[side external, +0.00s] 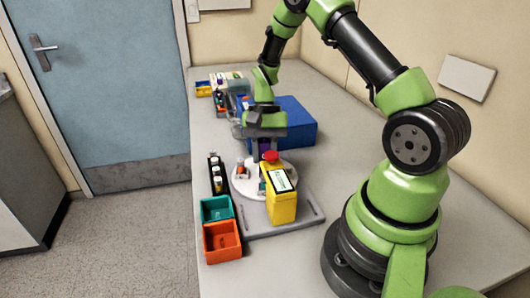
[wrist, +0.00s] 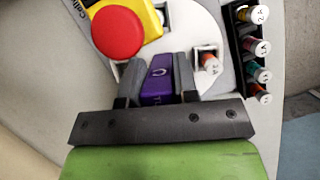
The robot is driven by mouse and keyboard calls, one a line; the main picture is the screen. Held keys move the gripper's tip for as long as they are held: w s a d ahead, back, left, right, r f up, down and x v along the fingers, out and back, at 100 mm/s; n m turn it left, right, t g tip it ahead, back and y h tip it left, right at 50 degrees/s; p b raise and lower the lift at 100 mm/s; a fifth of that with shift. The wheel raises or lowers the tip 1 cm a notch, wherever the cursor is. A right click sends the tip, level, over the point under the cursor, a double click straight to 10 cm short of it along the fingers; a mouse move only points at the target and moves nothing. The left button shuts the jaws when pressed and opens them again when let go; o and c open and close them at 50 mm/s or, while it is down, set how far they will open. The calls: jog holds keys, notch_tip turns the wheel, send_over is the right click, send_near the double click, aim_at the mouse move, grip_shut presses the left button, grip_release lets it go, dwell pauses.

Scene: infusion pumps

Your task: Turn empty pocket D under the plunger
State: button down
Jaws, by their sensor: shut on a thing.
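The white round turntable (side external: 246,187) sits on a grey base plate (side external: 308,213) in front of the yellow device (side external: 283,206). The device carries a red round plunger (side external: 271,156), also seen in the wrist view (wrist: 117,33), above the turntable. My gripper (wrist: 157,82) is shut on a purple block (wrist: 157,88) with a pale mark that I cannot read surely. The block is at the turntable's near edge in the wrist view; I cannot tell whether it is seated. An orange-and-white vial (wrist: 209,62) stands in a turntable pocket to the right. Pocket D's letter is not readable.
A black rack (side external: 216,176) of several labelled vials stands beside the turntable. A teal bin (side external: 216,209) and an orange bin (side external: 222,241) stand at the table's front left. A blue box (side external: 292,124) is behind my gripper. Table at right is clear.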

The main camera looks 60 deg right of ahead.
jog(key=c, duration=0.9)
grip_release()
jog(key=v, duration=1)
